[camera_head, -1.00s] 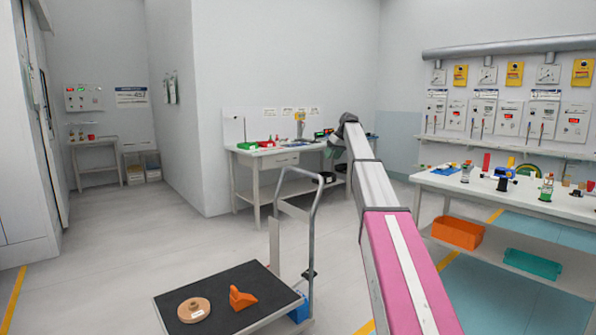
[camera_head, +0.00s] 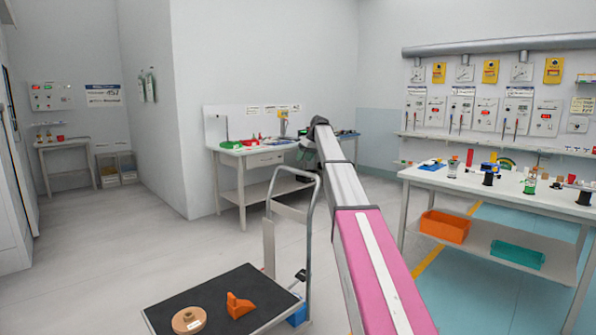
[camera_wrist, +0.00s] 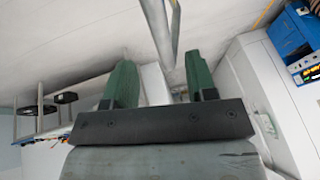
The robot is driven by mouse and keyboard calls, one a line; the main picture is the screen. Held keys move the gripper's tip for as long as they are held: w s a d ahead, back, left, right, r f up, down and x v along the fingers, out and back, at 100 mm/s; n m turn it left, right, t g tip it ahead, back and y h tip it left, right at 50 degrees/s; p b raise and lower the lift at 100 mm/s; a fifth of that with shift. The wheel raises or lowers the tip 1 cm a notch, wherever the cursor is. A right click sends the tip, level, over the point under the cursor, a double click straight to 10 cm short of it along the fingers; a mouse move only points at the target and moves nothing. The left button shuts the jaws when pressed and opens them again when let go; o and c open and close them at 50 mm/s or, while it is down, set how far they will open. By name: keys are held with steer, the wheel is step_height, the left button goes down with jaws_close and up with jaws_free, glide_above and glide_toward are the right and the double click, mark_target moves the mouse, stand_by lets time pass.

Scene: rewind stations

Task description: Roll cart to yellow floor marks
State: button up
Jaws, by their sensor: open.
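The cart has a black platform (camera_head: 250,287) at the bottom of the head view and an upright grey tube handle (camera_head: 310,215) at its far right side. A brown disc (camera_head: 189,320) and an orange wedge-like piece (camera_head: 238,305) lie on the platform. A yellow floor mark (camera_head: 430,260) runs beside the right workbench. My gripper (camera_wrist: 163,82) shows in the wrist view with two green fingers apart. A grey bent tube (camera_wrist: 160,30), apparently the cart handle, passes just beyond the fingers; I cannot tell whether they touch it. My arm partly covers the head view.
The right workbench (camera_head: 490,187) carries spools and small parts, with an orange bin (camera_head: 445,227) and a teal bin (camera_head: 517,254) below. Another table (camera_head: 250,160) stands against the back wall. The floor (camera_head: 110,245) left of the cart is open.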

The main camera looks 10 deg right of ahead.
steer(key=x, duration=0.7)
jaws_close()
